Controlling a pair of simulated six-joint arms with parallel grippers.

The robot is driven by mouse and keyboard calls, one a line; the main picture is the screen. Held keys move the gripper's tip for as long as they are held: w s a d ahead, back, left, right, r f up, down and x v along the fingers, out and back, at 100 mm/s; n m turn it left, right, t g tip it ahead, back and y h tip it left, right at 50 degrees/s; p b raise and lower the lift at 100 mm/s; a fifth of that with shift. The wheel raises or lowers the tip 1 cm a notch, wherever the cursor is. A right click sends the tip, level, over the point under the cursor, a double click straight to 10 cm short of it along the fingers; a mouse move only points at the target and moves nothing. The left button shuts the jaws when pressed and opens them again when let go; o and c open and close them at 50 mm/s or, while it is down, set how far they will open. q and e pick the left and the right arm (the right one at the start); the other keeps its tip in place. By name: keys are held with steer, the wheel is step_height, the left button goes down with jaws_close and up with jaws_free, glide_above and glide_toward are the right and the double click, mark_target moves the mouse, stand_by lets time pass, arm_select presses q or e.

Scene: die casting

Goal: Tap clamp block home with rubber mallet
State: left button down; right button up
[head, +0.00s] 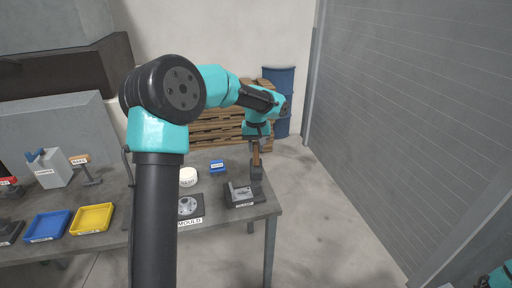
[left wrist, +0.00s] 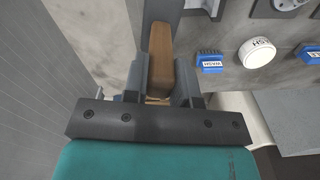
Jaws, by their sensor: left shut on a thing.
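My left gripper (head: 257,141) is shut on the brown wooden handle of the rubber mallet (head: 256,160). The handle also shows between the fingers (left wrist: 160,82) in the left wrist view. The dark mallet head (head: 257,172) hangs low at the right end of the table, beside and slightly behind the clamp block (head: 240,190). The grey clamp block sits on a dark labelled base near the table's right front corner. Whether the head touches it, I cannot tell. My right gripper is not in view; only a bit of teal arm shows at the lower right.
A mould plate (head: 188,206) lies left of the clamp base. A white round tub (head: 187,177) and a small blue item (head: 217,167) stand behind. Blue (head: 47,225) and yellow (head: 92,218) trays lie left. The floor right of the table is clear.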

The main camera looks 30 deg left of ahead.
mark_target(256, 157)
arm_select(q)
steer(key=shift+f, duration=2.55)
steer(key=shift+r, duration=2.4)
steer(key=shift+r, duration=2.35)
